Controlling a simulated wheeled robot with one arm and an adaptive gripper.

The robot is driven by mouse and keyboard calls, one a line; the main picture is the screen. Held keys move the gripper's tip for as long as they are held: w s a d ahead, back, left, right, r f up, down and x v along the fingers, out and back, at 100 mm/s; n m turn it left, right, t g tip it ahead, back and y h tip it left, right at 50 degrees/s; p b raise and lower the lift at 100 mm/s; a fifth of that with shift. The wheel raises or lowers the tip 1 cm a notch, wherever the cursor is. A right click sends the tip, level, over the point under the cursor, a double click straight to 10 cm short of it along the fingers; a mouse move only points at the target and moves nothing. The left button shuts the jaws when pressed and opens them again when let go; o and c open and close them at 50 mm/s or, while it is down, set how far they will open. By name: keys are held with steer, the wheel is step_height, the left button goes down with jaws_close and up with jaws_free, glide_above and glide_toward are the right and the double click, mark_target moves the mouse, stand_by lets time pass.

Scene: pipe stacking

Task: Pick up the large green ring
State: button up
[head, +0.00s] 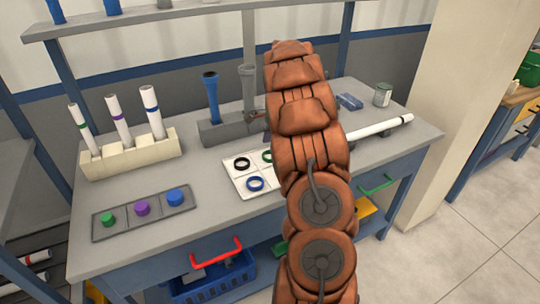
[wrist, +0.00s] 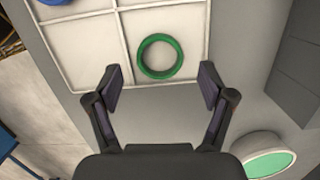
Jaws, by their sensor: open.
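The large green ring (wrist: 146,69) lies flat in a compartment of the white tray (wrist: 88,58), as the wrist view shows. In the head view only part of the green ring (head: 266,156) shows beside my arm, which hides the rest. My gripper (wrist: 159,82) is open and empty in the wrist view. Its two fingertips stand apart to the left and right of the ring, near its lower edge in the picture. I cannot tell the height between fingertips and tray.
A black ring (head: 242,163) and a blue ring (head: 255,184) lie in other compartments. A grey holder (head: 228,128) with upright pipes stands behind the tray. A cream rack (head: 128,154) with white pipes stands left. A long white pipe (head: 385,127) lies at right.

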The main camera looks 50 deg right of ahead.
steer(key=shift+a+f, duration=0.2)
steer(key=shift+f, duration=1)
steer(key=c, duration=0.9)
steer(key=shift+r, duration=0.15)
